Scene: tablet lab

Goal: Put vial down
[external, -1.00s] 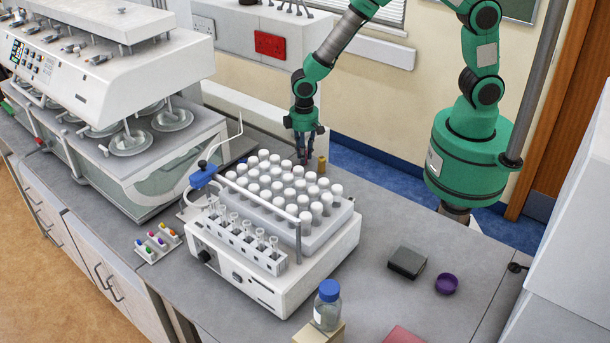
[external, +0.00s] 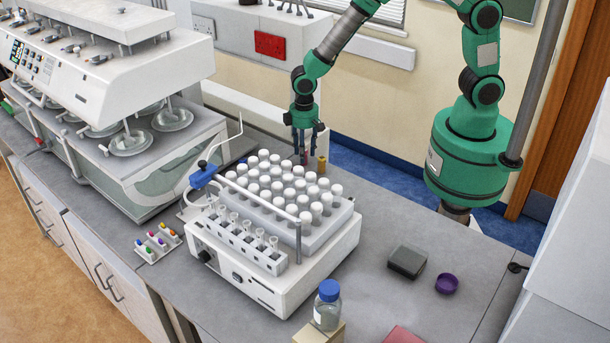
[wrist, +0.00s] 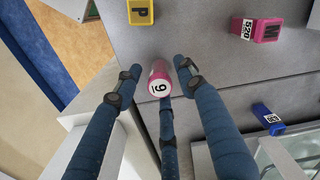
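In the external view my gripper (external: 304,150) points down behind the white-capped vial rack. The vial is mostly hidden there, and whether its base rests on the bench cannot be told.
The rack of white-capped vials (external: 325,235) is close in front.

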